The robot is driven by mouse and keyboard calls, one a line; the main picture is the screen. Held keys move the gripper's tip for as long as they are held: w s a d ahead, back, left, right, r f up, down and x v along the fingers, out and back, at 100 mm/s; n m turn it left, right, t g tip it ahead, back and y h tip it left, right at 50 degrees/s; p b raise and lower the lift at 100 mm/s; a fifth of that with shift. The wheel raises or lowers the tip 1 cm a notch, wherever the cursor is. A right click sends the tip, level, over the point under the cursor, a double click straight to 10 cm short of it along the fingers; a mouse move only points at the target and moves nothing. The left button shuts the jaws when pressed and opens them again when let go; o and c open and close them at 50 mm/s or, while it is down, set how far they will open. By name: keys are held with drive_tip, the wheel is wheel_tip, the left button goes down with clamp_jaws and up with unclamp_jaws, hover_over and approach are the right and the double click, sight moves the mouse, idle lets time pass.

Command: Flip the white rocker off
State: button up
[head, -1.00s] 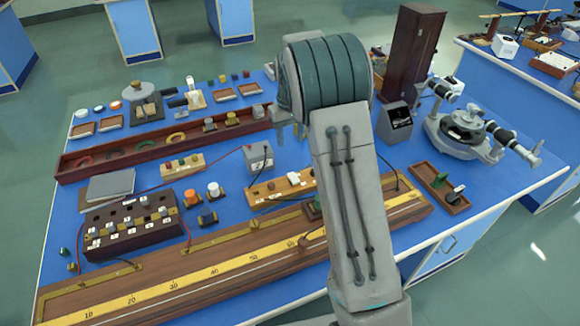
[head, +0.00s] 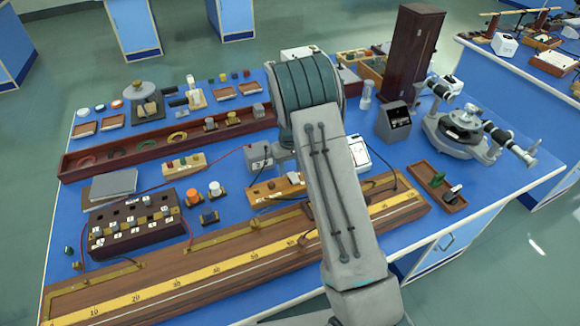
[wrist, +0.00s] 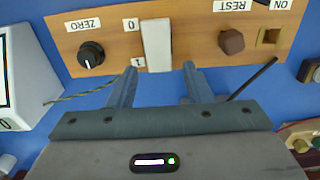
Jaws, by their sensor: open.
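The white rocker (wrist: 157,45) sits on a wooden panel (wrist: 205,50), between the printed marks 0 and 1. In the head view the rocker (head: 293,178) shows as a small white block on the panel (head: 265,190), partly beside my arm. My gripper (wrist: 159,68) is open and empty in the wrist view. Its two fingers point toward the rocker's end by the 1 mark, one to each side. I cannot tell whether they touch the panel, nor which rocker end is pressed. In the head view my arm hides most of the gripper.
On the panel, a black ZERO knob (wrist: 91,55) is left of the rocker, and a brown knob (wrist: 231,41) is right. A white meter (wrist: 20,80) stands at the left, with a cable nearby. A long scale rail (head: 180,275) lies in front of the panel.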

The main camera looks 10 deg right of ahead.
drive_tip(key=shift+c, duration=0.3)
drive_tip(key=c, duration=0.9)
drive_tip(key=shift+f+b, duration=0.15)
drive_tip(key=shift+b, duration=0.4)
drive_tip(key=shift+s+t+b, duration=0.15)
drive_tip(key=shift+t+b, duration=0.35)
drive_tip(key=shift+b, duration=0.6)
drive_tip(key=t+b, duration=0.1)
drive_tip(key=b, duration=0.3)
drive_tip(key=shift+s+t, duration=0.15)
drive_tip(key=shift+t, duration=0.15)
drive_tip(key=shift+s+d+r+t+y+b, duration=0.1)
drive_tip(key=shift+r+t+y+b, duration=0.2)
drive_tip(key=shift+b, duration=0.4)
drive_tip(key=shift+r, duration=0.2)
